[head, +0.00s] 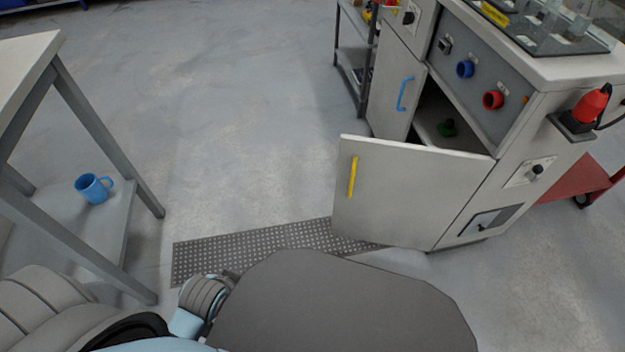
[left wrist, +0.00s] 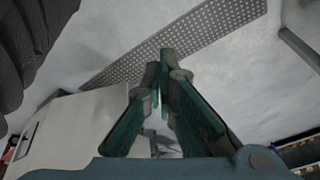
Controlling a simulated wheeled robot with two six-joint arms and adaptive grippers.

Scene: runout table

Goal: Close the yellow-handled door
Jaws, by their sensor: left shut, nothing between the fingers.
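The yellow-handled door (head: 405,200) is a pale grey panel standing wide open from the front of the cabinet. Its yellow handle (head: 353,177) is upright near the edge away from the hinge. My right gripper is in neither view.
A blue-handled door (head: 397,92) is shut beside the opening. Red and blue knobs (head: 493,100) sit on the control panel above. A perforated mat (head: 230,247) lies on the floor. A table at left holds a blue mug (head: 93,187) on its low shelf. Mid-floor is clear.

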